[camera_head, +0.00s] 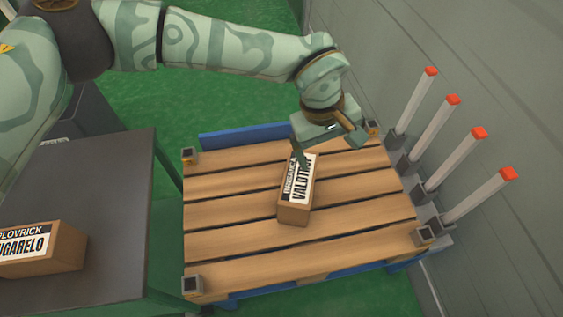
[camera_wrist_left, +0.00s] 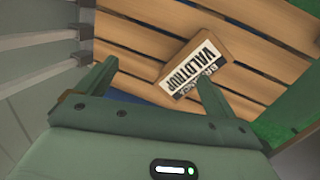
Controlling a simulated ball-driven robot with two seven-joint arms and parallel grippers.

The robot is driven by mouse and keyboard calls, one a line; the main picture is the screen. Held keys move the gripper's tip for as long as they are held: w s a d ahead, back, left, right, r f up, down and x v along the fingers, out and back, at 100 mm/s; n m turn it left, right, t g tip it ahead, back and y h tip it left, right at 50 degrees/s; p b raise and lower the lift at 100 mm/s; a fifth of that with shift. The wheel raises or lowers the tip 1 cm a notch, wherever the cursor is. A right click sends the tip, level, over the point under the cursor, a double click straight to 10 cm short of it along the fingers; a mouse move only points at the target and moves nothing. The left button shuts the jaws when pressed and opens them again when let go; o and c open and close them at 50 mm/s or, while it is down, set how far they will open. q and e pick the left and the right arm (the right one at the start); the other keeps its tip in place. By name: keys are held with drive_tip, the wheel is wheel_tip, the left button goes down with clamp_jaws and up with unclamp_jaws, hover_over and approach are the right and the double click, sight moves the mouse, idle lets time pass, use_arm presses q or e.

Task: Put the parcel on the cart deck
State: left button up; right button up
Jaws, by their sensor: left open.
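A brown box parcel (camera_head: 294,213) with a white-and-black label reading roughly "VALDTHOR" lies on the slatted wooden cart deck (camera_head: 230,214), near its middle. In the left wrist view the parcel (camera_wrist_left: 205,61) lies beyond the fingertips, near the right finger, with the deck planks (camera_wrist_left: 160,38) around it. My left gripper (camera_head: 328,150) is open above the deck's far part, and one finger overlaps the parcel's far end in the head view. I cannot tell whether that finger touches the parcel. My right gripper is not in view.
A second brown box (camera_head: 55,250), labelled "PLOVRICK", sits on a dark table (camera_head: 115,215) at the left. Several white posts with red tops (camera_head: 452,195) stand along the deck's right side, before a grey wall (camera_head: 480,90). The deck's left and front planks are clear.

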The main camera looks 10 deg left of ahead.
use_arm(q)
drive_tip(key=a+m+y, duration=0.3)
drive_tip(key=a+m, duration=0.1)
drive_tip(key=a, duration=0.1)
drive_tip(key=m+b, duration=0.2)
hover_over(300, 177)
wheel_tip(300, 177, down, 5)
drive_tip(key=shift+a, duration=0.15)
wheel_tip(300, 177, down, 7)
drive_tip(key=b, duration=0.2)
drive_tip(key=shift+r+b, duration=0.15)
drive_tip(key=shift+b, duration=0.15)
drive_tip(key=f+b, duration=0.3)
drive_tip(key=f, duration=0.2)
drive_tip(key=shift+w+f, duration=0.1)
drive_tip(key=shift+w, duration=0.1)
use_arm(e)
drive_tip(key=w+r+n+t+h, duration=0.1)
drive_tip(key=w+r, duration=0.4)
drive_tip(key=w, duration=0.7)
drive_tip(key=w+r+n+t+h, duration=0.1)
drive_tip(key=w+r+n, duration=0.1)
drive_tip(key=w+r, duration=0.4)
drive_tip(key=w, duration=0.5)
drive_tip(key=shift+w+t, duration=0.3)
drive_tip(key=shift+w, duration=0.05)
use_arm(q)
drive_tip(key=shift+c, duration=0.3)
